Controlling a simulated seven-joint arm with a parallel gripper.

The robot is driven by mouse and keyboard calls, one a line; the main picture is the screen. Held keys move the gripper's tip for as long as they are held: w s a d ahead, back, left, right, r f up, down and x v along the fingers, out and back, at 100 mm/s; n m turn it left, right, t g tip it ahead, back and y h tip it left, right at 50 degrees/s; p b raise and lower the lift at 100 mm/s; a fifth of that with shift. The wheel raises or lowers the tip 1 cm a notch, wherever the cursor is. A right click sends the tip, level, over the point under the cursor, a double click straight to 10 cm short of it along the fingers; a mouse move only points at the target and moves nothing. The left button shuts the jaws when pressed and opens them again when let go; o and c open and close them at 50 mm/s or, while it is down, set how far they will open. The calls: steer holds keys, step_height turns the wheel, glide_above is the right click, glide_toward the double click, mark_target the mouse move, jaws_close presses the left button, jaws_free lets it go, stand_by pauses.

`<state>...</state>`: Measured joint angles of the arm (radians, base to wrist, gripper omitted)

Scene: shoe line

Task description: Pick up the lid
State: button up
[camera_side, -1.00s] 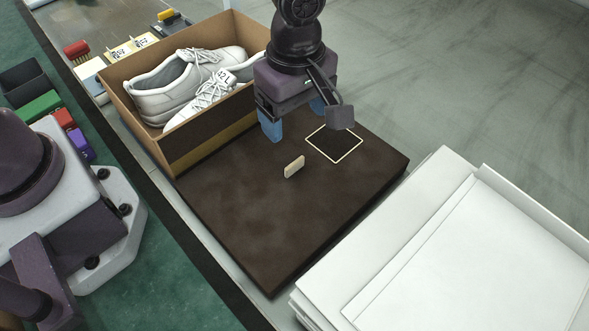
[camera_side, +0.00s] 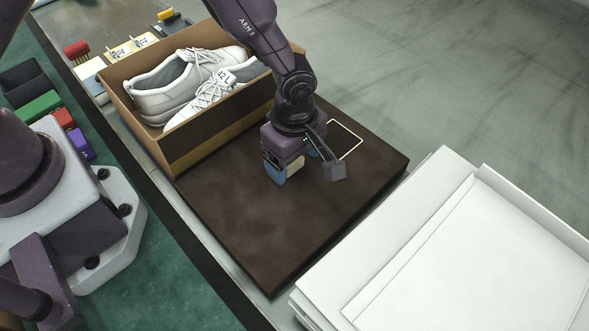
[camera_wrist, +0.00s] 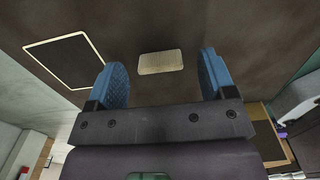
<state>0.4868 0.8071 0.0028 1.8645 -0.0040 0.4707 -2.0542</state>
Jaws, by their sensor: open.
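The lid (camera_side: 235,225) appears to be the broad dark brown slab lying flat beside the open shoe box. A small cream tab (camera_side: 296,165) stands up from its top, and a thin cream square outline (camera_side: 351,151) is marked on it. My gripper (camera_side: 294,170) is low over the lid with its blue fingers open. In the wrist view the tab (camera_wrist: 161,64) lies between the two fingertips (camera_wrist: 164,68), with a gap on either side. I cannot tell how far down the tab the fingers reach.
The open cardboard box (camera_side: 170,158) holds white shoes (camera_side: 180,88) at the lid's upper left. White flat panels (camera_side: 450,245) are stacked close to its lower right. Small coloured bins (camera_side: 42,106) stand at the left. The grey surface at the upper right is clear.

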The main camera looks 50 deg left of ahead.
steer(key=shift+f, duration=0.7)
steer(key=c, duration=1)
steer(key=shift+r, duration=0.1)
step_height(320, 180, up, 18)
steer(key=shift+f, duration=0.1)
